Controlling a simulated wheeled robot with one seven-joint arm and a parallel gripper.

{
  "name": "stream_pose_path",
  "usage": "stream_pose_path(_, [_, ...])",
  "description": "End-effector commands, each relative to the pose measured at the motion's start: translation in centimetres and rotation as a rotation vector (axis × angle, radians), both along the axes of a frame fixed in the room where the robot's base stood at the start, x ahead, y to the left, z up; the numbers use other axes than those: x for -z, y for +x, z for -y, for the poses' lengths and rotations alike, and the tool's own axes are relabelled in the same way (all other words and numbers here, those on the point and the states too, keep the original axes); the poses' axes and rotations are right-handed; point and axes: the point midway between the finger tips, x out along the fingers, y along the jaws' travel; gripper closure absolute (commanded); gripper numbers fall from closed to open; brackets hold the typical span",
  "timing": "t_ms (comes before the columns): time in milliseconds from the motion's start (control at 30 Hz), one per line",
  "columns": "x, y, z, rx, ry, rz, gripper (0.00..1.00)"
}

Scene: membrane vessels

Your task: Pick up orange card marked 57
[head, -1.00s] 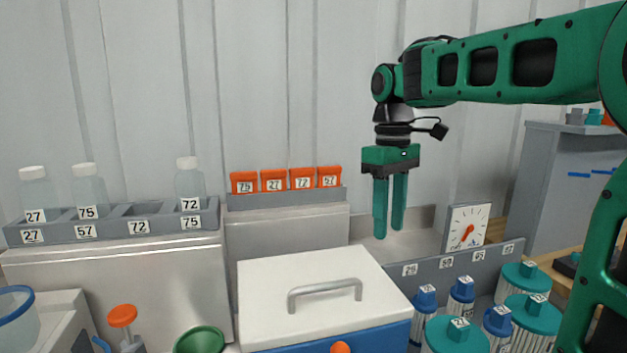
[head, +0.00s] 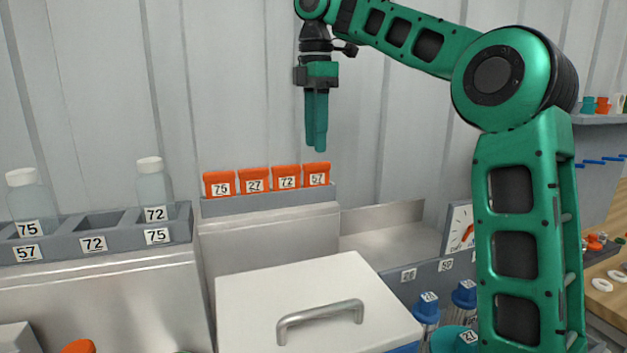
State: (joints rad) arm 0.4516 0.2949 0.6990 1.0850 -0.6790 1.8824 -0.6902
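The orange card marked 57 (head: 316,174) stands upright at the right end of a row of orange cards in a grey holder (head: 270,204). Its label faces me. My gripper (head: 315,149) points straight down just above this card, with its tips apart from the card's top edge in the head view. Its fingers overlap from this side, one partly behind the other, with their tips offset. It looks open and holds nothing visible. The depth between the fingertips and the card is hard to judge.
Cards marked 75 (head: 219,184), 27 (head: 254,181) and 72 (head: 286,177) stand close to the left. A bottle rack (head: 112,221) is further left. A white lid with a handle (head: 300,285) lies in front. A dial (head: 459,229) is partly hidden behind my arm.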

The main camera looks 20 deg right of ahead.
Motion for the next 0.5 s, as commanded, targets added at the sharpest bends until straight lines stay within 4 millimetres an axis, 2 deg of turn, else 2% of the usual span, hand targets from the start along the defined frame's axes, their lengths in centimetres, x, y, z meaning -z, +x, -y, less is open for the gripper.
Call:
stream_pose_path(100, [1.7,0.0,-0.3,-0.003,-0.002,-0.001,0.62])
stream_pose_path(367, [3.1,-0.2,-0.5,-0.005,-0.001,-0.001,0.62])
stream_pose_path(500, [4.8,-0.7,-0.5,-0.006,-0.001,-0.001,0.62])
